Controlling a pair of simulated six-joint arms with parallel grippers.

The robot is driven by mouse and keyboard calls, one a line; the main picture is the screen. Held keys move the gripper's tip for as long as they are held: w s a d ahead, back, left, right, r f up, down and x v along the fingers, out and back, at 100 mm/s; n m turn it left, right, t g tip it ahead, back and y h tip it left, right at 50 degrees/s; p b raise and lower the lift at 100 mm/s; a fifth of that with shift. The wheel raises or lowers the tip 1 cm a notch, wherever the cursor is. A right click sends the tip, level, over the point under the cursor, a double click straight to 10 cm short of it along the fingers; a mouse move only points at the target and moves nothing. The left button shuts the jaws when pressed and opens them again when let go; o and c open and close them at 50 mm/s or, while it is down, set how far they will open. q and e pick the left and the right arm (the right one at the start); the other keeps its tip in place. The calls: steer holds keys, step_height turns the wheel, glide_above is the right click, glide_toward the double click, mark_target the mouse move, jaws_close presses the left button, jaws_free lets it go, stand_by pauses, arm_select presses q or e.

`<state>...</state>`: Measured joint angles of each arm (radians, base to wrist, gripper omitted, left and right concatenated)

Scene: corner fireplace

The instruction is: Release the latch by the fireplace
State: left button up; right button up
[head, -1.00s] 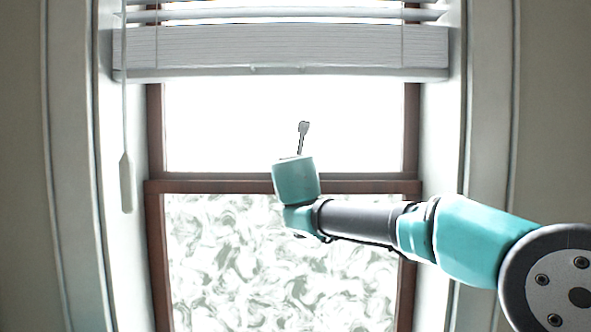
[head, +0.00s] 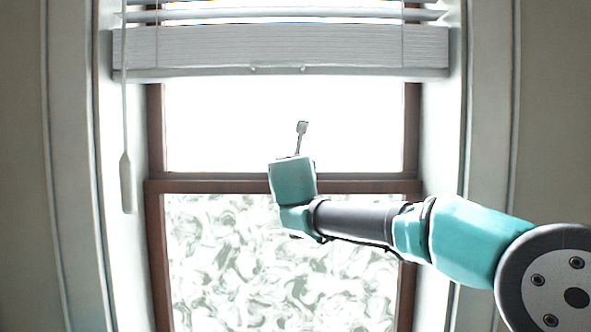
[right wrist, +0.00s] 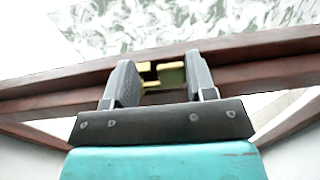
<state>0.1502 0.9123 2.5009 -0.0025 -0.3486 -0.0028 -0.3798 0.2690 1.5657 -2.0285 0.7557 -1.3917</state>
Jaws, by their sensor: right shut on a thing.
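The latch (right wrist: 172,77) is a small brass-yellow piece on the brown wooden window rail (right wrist: 248,74), seen in the right wrist view. My right gripper (right wrist: 160,70) has one finger on each side of it and is shut on it. In the head view my right arm reaches in from the right to the middle of the window. There the teal wrist covers the latch and the fingers, at the height of the meeting rail (head: 220,187). My left gripper is not in view.
A white blind (head: 280,48) hangs raised across the top of the window. Its wand (head: 126,182) hangs on a cord at the left. The upper pane (head: 220,130) is bright white and the lower pane (head: 215,265) is patterned. No fireplace shows.

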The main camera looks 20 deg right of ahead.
steer(key=shift+a+h, duration=0.15)
steer(key=shift+h, duration=0.15)
steer(key=shift+s+a+m+g+h, duration=0.15)
steer(key=shift+a+m+g+h, duration=0.5)
steer(key=shift+m+g+h, duration=1.55)
steer(key=shift+s+a+m+g+h, duration=0.15)
steer(key=shift+a+m+g+h, duration=0.5)
steer(key=shift+m+g+h, duration=1.55)
steer(key=shift+s+a+m+g+h, duration=0.15)
steer(key=shift+a+m+g+h, duration=0.5)
steer(key=shift+m+g+h, duration=1.55)
steer(key=shift+a+g+y, duration=0.1)
steer(key=shift+g+y, duration=0.4)
steer(key=shift+g, duration=0.6)
steer(key=o, duration=0.9)
steer(key=shift+o, duration=0.2)
steer(key=shift+a, duration=0.1)
